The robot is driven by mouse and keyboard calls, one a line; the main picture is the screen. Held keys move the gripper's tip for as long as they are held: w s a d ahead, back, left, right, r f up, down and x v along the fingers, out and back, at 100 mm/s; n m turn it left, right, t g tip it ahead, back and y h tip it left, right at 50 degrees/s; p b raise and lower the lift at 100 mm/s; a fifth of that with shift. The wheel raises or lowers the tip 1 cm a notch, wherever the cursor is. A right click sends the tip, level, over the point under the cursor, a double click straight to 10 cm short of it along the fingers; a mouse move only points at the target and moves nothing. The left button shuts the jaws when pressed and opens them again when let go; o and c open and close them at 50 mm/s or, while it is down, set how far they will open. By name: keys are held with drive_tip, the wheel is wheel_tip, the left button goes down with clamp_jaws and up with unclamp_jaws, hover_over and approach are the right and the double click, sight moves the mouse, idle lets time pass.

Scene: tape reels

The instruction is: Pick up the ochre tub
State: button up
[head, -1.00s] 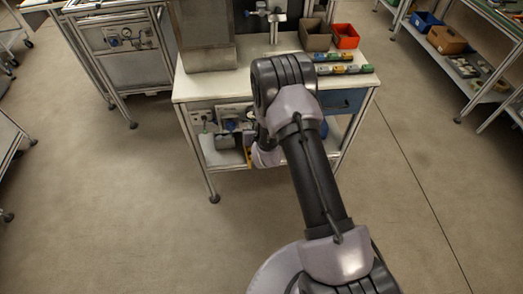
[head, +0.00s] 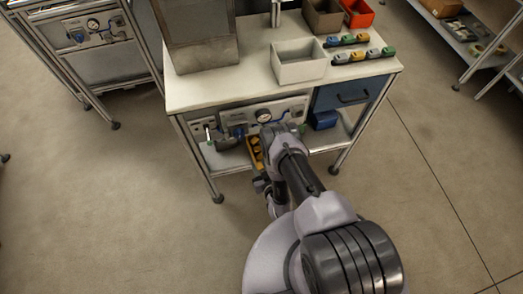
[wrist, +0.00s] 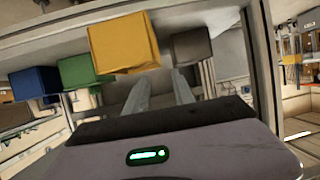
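The ochre tub (wrist: 123,42) is a yellow box at the upper middle of the wrist view, ahead of my gripper. In the head view an ochre tub (head: 256,152) shows on the bench's lower shelf, partly hidden by my arm. My gripper (wrist: 163,78) is open and empty, its two pale fingers apart and pointing towards the tubs. The ochre tub lies just beyond the left finger, and I see no contact. In the head view my gripper's fingers cannot be made out behind the arm.
Beside the ochre tub in the wrist view are a green tub (wrist: 82,70), a blue tub (wrist: 33,82) and a grey tub (wrist: 189,45). The bench top (head: 215,88) is above the lower shelf. It carries a white bin (head: 298,62) and several small coloured items.

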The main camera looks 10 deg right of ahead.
drive_tip(key=b+x, duration=0.1)
drive_tip(key=x, duration=0.1)
drive_tip(key=b+x, duration=0.4)
drive_tip(key=x, duration=0.1)
drive_tip(key=shift+f, duration=0.3)
drive_tip(key=b+x, duration=0.4)
drive_tip(key=shift+w+d+f, duration=0.1)
drive_tip(key=shift+f, duration=0.2)
drive_tip(key=shift+w+b, duration=0.35)
drive_tip(key=shift+r, duration=0.2)
clamp_jaws()
